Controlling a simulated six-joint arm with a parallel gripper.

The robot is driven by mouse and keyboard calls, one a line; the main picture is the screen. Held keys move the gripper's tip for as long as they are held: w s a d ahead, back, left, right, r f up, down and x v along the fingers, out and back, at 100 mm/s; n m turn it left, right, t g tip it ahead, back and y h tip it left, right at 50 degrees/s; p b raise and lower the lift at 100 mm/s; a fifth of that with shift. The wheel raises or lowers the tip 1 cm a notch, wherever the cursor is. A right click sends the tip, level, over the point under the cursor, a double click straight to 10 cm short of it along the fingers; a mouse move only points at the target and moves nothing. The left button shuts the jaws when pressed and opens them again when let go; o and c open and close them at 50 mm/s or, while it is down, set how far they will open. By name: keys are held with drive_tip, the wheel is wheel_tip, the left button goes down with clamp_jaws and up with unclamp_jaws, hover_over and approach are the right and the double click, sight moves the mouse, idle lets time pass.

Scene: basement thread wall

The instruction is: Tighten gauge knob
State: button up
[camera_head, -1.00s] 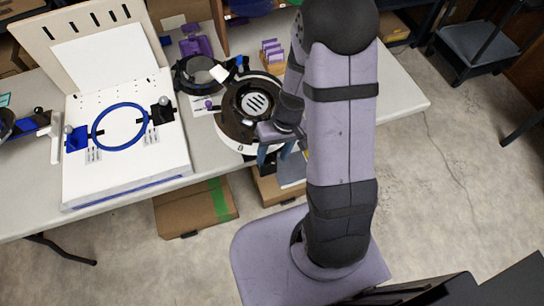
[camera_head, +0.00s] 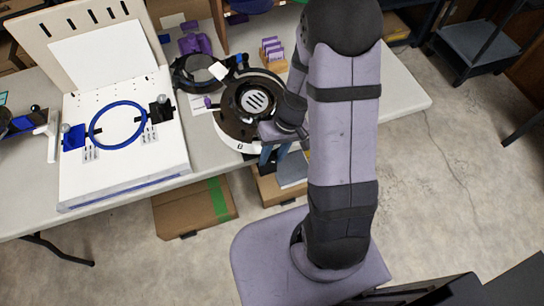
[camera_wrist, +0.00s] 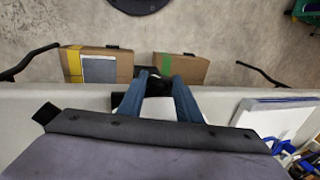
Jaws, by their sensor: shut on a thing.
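The round gauge (camera_head: 232,130) sits on the table just left of my arm, dark with a pale base and a slotted disc (camera_head: 257,101) in its middle. My gripper (camera_head: 270,163) is at its front right side, near the table's front edge, partly covered by my wrist. In the wrist view its two blue fingers (camera_wrist: 163,74) point past the table edge and lean toward each other. They are shut on a small dark thing, taken to be the gauge knob, which is mostly hidden between and behind the fingers.
A white board with a blue hoop (camera_head: 92,133) stands left of the gauge. A black ring stand (camera_head: 183,82) and a purple spool rack (camera_head: 272,53) are behind. Cardboard boxes (camera_head: 195,207) lie below the table. The table's right end (camera_head: 395,95) is clear.

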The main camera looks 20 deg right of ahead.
drive_tip(key=b, duration=0.1)
drive_tip(key=f+y+b, duration=0.1)
drive_tip(key=b, duration=0.1)
drive_tip(key=shift+d+y, duration=0.25)
drive_tip(key=shift+y, duration=0.05)
drive_tip(key=shift+r+y+b, duration=0.4)
drive_tip(key=shift+y+b, duration=0.1)
drive_tip(key=shift+b, duration=0.05)
drive_tip(key=o, duration=1)
drive_tip(key=shift+o, duration=0.2)
drive_tip(key=v, duration=0.7)
drive_tip(key=shift+r, duration=0.15)
